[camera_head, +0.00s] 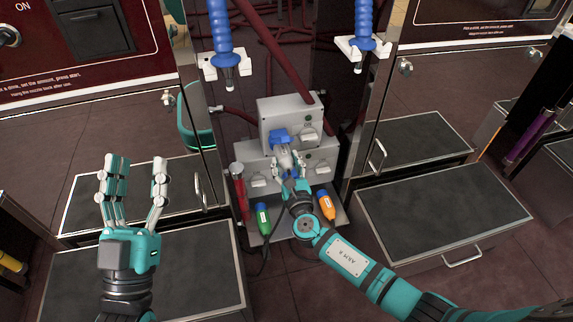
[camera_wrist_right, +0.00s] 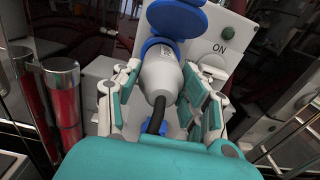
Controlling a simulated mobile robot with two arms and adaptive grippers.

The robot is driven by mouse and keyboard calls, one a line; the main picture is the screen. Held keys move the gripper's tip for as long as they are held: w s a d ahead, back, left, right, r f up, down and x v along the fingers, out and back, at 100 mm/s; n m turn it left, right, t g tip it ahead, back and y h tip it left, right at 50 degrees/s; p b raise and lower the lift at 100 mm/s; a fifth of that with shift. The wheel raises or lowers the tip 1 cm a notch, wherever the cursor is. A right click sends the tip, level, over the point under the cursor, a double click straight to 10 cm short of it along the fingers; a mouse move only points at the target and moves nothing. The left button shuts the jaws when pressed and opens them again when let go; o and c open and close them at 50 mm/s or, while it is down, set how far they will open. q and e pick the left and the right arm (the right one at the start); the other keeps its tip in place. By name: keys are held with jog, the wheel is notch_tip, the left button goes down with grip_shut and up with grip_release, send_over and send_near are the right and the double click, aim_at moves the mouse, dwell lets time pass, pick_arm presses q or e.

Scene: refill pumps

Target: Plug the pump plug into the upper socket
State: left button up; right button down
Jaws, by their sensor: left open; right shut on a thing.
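The pump plug (camera_head: 285,159) is a grey body with a black cable at its rear. In the right wrist view the plug (camera_wrist_right: 159,76) sits between the fingers of my right gripper (camera_wrist_right: 158,95), which is shut on it. Its front end meets a blue socket (camera_head: 280,136) with a raised blue lid (camera_wrist_right: 178,17) on the upper grey box (camera_head: 300,113). I cannot tell how deep the plug sits. My right gripper (camera_head: 290,170) is in front of this box in the head view. My left gripper (camera_head: 138,172) is open and empty at the left, fingers pointing up.
A green connector (camera_head: 263,218) and an orange connector (camera_head: 326,206) stand low in front of the boxes. A red cylinder (camera_head: 239,190) is left of them. Blue nozzles (camera_head: 220,35) (camera_head: 364,20) hang above. Dark-topped drawers (camera_head: 440,205) flank the boxes.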

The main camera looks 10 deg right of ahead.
jog(key=c, duration=0.6)
grip_release()
